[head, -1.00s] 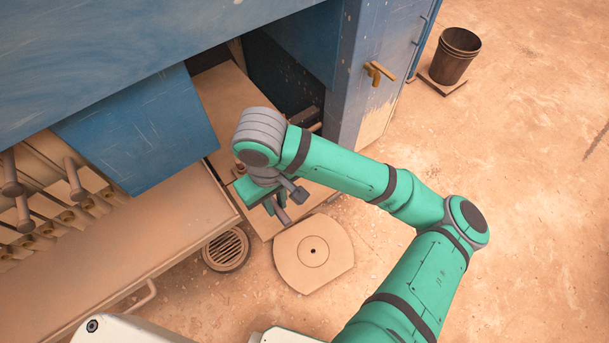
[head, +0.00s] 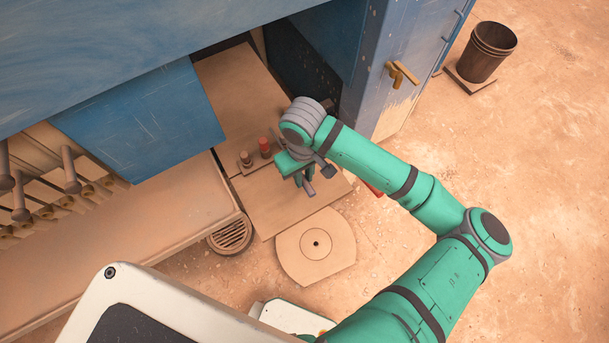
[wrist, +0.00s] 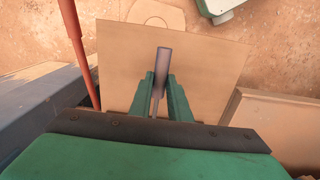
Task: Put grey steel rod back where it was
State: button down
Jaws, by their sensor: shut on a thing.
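My gripper (head: 303,179) is shut on the grey steel rod (head: 309,188), above the tan board at the cabinet opening in the head view. In the wrist view the rod (wrist: 163,62) sticks out between the two green fingers of my gripper (wrist: 160,80), over the bare board (wrist: 210,65). The rod's far end is free; I cannot tell its height above the board. A small holder with a grey peg (head: 246,159) and a red-topped peg (head: 264,147) stands left of my gripper; its right part is hidden behind my gripper.
A blue panel (head: 145,120) and a tan ledge (head: 150,230) lie to the left, with several grey pegs (head: 70,170) in a rack. A round-sided plate (head: 315,262) and a drain grate (head: 230,235) are on the floor. A red pole (wrist: 80,50) stands left in the wrist view.

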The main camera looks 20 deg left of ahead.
jog(key=shift+w+d+f, duration=0.1)
jog(key=shift+w+f, duration=0.05)
jog(key=shift+f, duration=0.5)
jog(key=shift+w+f, duration=0.15)
jog(key=shift+f, duration=0.45)
jog(key=shift+s+a+f, duration=0.2)
jog(key=shift+a+f, duration=0.05)
jog(key=shift+f, duration=0.05)
jog(key=shift+d, duration=0.15)
jog(key=c, duration=1.7)
grip_release()
jog(key=shift+o, duration=0.2)
jog(key=shift+s, duration=0.1)
jog(key=shift+r, duration=0.1)
jog(key=shift+r, duration=0.3)
notch_tip(320, 180, up, 11)
jog(key=shift+r, duration=0.15)
